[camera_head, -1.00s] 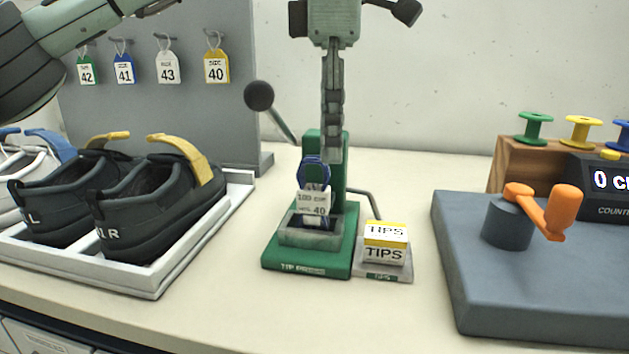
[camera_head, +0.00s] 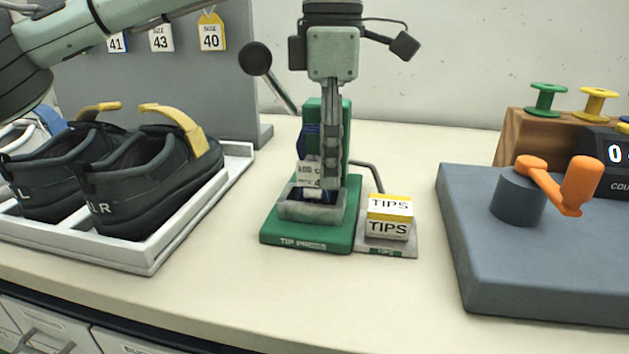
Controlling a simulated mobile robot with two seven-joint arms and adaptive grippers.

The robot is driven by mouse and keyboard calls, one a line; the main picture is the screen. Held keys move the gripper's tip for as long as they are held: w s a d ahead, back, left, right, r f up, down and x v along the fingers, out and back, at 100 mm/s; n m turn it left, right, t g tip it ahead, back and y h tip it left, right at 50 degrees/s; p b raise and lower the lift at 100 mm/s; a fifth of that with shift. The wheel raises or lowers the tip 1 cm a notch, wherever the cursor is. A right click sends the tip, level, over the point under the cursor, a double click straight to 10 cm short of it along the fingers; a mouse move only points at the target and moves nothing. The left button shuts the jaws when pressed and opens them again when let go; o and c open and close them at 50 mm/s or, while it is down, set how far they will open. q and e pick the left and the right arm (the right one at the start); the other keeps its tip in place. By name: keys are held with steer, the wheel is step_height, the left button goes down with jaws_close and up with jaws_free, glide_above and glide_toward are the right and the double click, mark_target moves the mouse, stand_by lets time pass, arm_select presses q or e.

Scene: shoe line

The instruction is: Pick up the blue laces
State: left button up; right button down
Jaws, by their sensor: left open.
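The blue laces (camera_head: 302,143) show as a small coiled bundle at the green tip press (camera_head: 270,235) in the middle of the head view. A white paper tag (camera_head: 307,172) with print hangs in front of the bundle, over the grey tray of the press. My left gripper (camera_head: 328,186) points down at the press, with its fingers seen nearly edge-on. Its fingertips are beside the laces and tag, at the tray, and hide part of both. The jaws are open; whether they straddle the laces is hard to tell. My right gripper is out of view.
A TIPS box (camera_head: 389,217) stands right of the press. A grey block (camera_head: 480,265) with an orange crank (camera_head: 575,185) is at right. The front of the counter is clear.

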arm_select(q)
steer(key=shift+c, duration=0.4)
jaws_close()
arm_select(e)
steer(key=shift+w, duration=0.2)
arm_select(q)
steer(key=shift+r, duration=0.15)
